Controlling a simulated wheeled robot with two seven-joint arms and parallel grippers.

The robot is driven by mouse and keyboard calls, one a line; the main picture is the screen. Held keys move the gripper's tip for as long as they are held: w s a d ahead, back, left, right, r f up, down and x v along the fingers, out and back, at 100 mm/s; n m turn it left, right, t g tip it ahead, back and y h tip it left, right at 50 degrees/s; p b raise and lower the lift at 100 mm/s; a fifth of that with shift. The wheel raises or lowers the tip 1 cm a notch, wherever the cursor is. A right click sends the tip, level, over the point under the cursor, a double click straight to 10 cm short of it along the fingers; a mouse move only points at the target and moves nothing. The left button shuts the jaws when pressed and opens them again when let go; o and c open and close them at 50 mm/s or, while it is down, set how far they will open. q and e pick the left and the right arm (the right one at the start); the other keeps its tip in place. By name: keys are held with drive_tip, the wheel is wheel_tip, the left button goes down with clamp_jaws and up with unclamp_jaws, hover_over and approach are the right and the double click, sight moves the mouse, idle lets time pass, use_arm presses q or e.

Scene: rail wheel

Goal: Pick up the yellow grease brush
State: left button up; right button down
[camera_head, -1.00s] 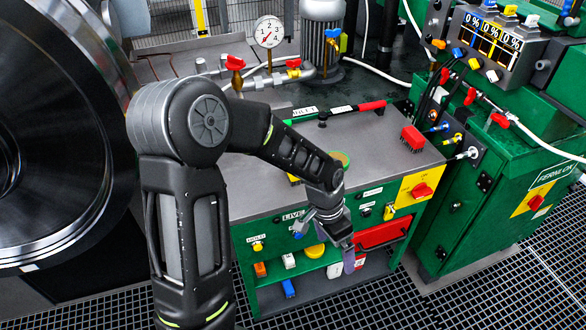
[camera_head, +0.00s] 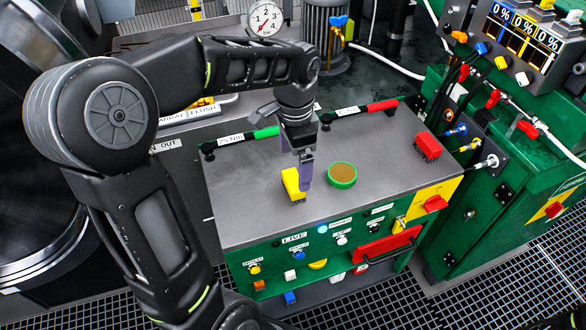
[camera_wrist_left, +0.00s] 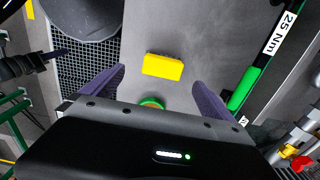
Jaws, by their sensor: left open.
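The yellow grease brush (camera_head: 292,184) lies on the grey top of the green cabinet (camera_head: 240,215), left of a green-rimmed bowl. It also shows in the left wrist view (camera_wrist_left: 163,66), ahead of and between the spread fingers. My left gripper (camera_head: 304,180) is open and points down at the cabinet top, close beside the brush in the head view. In the left wrist view, its two purple fingers (camera_wrist_left: 160,85) stand wide apart with nothing between their tips touching the brush. My right gripper is not in view.
The green bowl (camera_head: 342,175) with brown contents stands just right of the brush. A red brush (camera_head: 427,147) lies at the right of the top. Torque wrenches with green (camera_head: 262,133) and red (camera_head: 381,106) handles lie along the back edge. The front left of the top is clear.

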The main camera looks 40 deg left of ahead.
sight(293, 180)
use_arm(q)
drive_tip(key=shift+s+d+r, duration=0.1)
drive_tip(key=shift+f, duration=1.35)
drive_tip(key=f, duration=0.5)
drive_tip(key=shift+w+a+f, duration=0.1)
drive_tip(key=shift+w+a, duration=0.1)
drive_tip(key=shift+a, duration=0.15)
drive_tip(key=shift+c, duration=0.2)
drive_tip(key=c, duration=1.4)
drive_tip(key=shift+c, duration=0.2)
